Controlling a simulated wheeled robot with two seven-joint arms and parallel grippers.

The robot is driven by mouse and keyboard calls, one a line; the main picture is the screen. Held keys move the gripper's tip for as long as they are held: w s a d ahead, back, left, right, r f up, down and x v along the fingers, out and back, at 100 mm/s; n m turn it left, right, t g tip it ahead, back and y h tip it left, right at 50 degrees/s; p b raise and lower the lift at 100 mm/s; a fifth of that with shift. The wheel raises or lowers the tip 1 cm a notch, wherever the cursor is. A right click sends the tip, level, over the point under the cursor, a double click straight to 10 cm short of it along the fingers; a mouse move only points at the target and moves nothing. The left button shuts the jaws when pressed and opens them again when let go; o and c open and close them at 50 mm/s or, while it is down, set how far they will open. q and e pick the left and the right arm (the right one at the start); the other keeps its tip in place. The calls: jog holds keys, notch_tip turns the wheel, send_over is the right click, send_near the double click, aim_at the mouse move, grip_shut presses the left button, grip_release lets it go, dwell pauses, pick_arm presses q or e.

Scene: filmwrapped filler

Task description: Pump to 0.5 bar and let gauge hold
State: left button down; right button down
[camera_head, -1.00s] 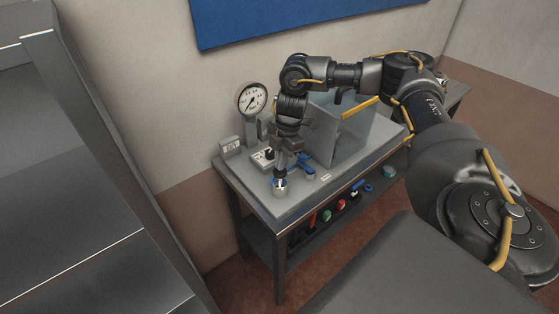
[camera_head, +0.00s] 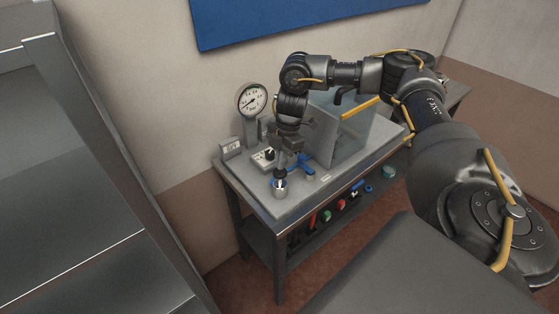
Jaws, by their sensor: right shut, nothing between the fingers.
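A round white pressure gauge (camera_head: 252,101) with a dark needle stands upright at the back left of the grey bench. Its numbers are too small to read surely. A blue lever handle (camera_head: 306,170) is just right of the gripper. My left gripper is not in view.
A small box with a black knob (camera_head: 268,155) and a labelled block (camera_head: 231,148) stand behind the pump. A clear panelled enclosure (camera_head: 345,135) stands on the right. Several coloured parts lie on the lower shelf (camera_head: 330,213). A metal rack (camera_head: 100,190) fills the left.

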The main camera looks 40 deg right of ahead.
jog(key=shift+f, duration=0.1)
dwell(0.3)
dwell(1.2)
dwell(0.4)
jog(key=shift+f+b, duration=1.1)
jog(key=shift+f, duration=1.1)
jog(key=shift+r+p, duration=1.1)
jog(key=shift+r, duration=1.15)
jog(key=shift+f, duration=0.15)
